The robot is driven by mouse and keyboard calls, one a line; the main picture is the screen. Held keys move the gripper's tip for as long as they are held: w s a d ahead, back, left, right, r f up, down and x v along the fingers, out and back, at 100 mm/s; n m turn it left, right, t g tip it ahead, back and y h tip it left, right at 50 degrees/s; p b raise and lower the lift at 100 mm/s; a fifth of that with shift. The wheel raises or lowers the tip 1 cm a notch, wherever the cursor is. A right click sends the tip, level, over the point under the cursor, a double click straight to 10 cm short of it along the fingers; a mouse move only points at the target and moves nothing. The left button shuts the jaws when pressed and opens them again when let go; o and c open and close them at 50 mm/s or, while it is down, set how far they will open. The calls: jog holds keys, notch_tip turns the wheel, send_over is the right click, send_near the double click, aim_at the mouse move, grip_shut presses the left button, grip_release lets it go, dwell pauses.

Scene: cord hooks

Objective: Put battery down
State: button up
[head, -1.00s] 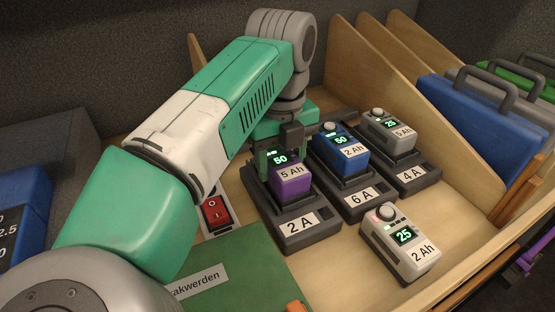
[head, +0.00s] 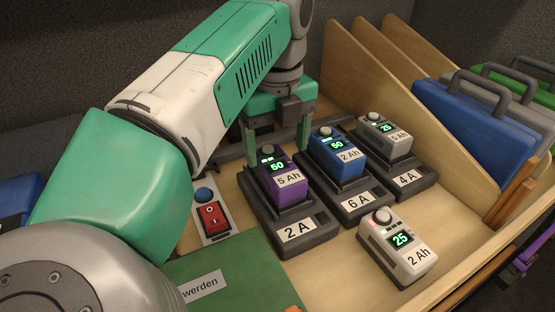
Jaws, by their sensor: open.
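A purple battery (head: 283,174) labelled 5 Ah, its display reading 50, sits upright in the charger marked 2 A (head: 296,232). A blue 2 Ah battery (head: 335,153) reading 50 sits in the charger marked 6 A (head: 358,203). A grey 5 Ah battery (head: 385,136) reading 25 sits in the charger marked 4 A (head: 409,178). A light grey 2 Ah battery (head: 398,246) reading 25 stands on the bare wooden surface in front of the chargers.
A panel with a red switch (head: 212,219) and a blue button (head: 204,195) lies left of the chargers. A green board (head: 240,265) lies in front. Wooden dividers (head: 385,75) and blue, grey and green cases (head: 474,120) stand at the right.

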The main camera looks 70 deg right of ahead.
aim_at(277, 163)
notch_tip(277, 163, up, 7)
jog(key=shift+p, duration=0.35)
jog(key=shift+f, duration=0.1)
